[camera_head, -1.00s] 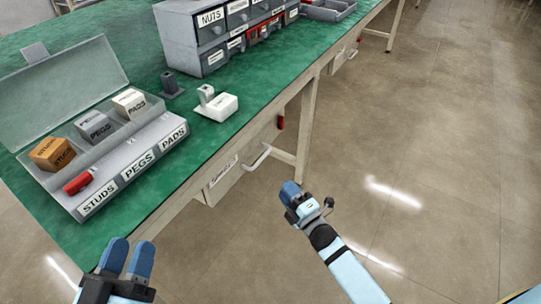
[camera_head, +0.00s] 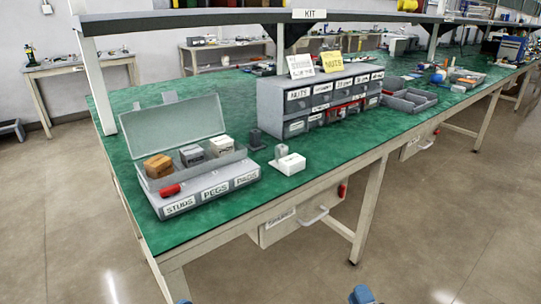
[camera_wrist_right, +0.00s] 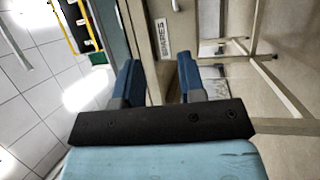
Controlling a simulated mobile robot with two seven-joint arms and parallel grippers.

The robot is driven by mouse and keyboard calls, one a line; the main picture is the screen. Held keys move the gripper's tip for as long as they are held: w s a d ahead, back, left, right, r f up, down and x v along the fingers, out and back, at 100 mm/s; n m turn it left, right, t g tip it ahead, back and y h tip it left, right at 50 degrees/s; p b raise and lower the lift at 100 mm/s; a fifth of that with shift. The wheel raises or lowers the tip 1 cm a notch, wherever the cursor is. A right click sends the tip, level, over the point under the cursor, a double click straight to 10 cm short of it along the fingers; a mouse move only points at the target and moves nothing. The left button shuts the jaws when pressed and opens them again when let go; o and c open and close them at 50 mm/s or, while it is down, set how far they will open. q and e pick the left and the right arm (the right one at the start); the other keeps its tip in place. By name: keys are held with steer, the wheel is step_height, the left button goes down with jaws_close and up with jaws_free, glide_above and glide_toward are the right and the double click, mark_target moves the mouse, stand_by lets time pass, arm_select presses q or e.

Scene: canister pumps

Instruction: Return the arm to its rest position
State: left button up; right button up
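My right gripper shows as a blue tip (camera_head: 361,295) at the bottom edge of the head view, in front of the workbench and over the floor. In the right wrist view its two blue fingers (camera_wrist_right: 158,78) stand apart with nothing between them. A bench leg and drawer front lie beyond them. My left gripper (camera_head: 183,301) shows only as a small blue tip at the bottom edge, left of the right one. Its fingers are mostly out of frame. The arms themselves are hidden from the head view.
A drawer (camera_head: 280,230) hangs under the front edge. The floor ahead is clear.

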steer(key=d+r+n+g+y, duration=0.25)
steer(key=d+n, duration=0.45)
steer(key=d, duration=1.2)
steer(key=s+a+r+m+g+y, duration=0.1)
steer(key=s+a+r+m, duration=0.5)
steer(key=a, duration=0.3)
steer(key=s+a+r+m+g+y, duration=0.1)
steer(key=s+a+r+m, duration=0.3)
steer(key=s+a+m, duration=0.35)
steer(key=s+a+r+m+g+y, duration=0.2)
steer(key=s+a+r+m, duration=0.35)
steer(key=s+a, duration=0.35)
steer(key=w+a+r+m+t+h, duration=0.3)
steer(key=w+a+r+m+t, duration=0.2)
arm_select(q)
steer(key=s+a+r+g+y+p, duration=0.4)
steer(key=a+p, duration=0.4)
steer(key=p, duration=2.9)
steer(key=shift+r+g+y+p, duration=0.35)
steer(key=shift+r+g+y, duration=0.65)
steer(key=shift+g, duration=0.4)
arm_select(e)
steer(key=s+d+r+g+h, duration=0.4)
steer(key=d+r+g+h, duration=0.1)
steer(key=d+g, duration=0.2)
steer(key=shift+s+d+r, duration=0.15)
steer(key=shift+d+r, duration=0.25)
steer(key=shift+d, duration=0.35)
